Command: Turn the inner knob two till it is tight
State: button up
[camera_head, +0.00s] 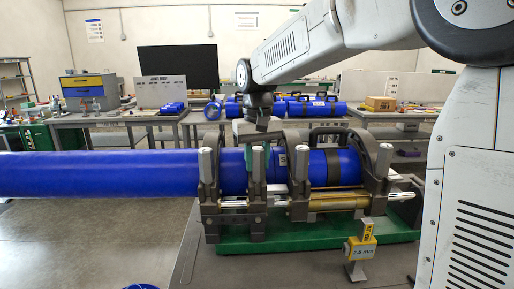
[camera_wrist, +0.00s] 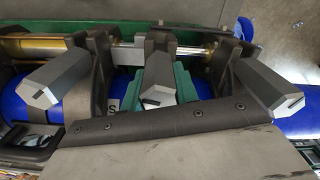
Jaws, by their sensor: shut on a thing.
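Silver, flat-sided knobs stand up from the dark clamp frames of the fusion cart. An inner knob, second from the left in the head view (camera_head: 257,163), is the middle knob in the wrist view (camera_wrist: 160,70). My gripper (camera_wrist: 160,90) is shut on this knob, with its green jaws on either side of it; the jaws partly show in the head view. The other inner knob (camera_head: 300,163) stands to the right and shows at the left in the wrist view (camera_wrist: 48,82). Whether the held knob is tight cannot be seen.
An outer knob (camera_head: 207,165) stands left of the held knob, close to my gripper. A long blue pipe (camera_head: 110,174) runs through the clamps. A yellow gauge block (camera_head: 360,248) stands in front at the right. Workbenches with blue pipe pieces (camera_head: 310,108) are behind.

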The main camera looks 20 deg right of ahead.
jog(key=shift+m, duration=1.1)
jog(key=shift+m, duration=1.4)
jog(key=m, duration=0.3)
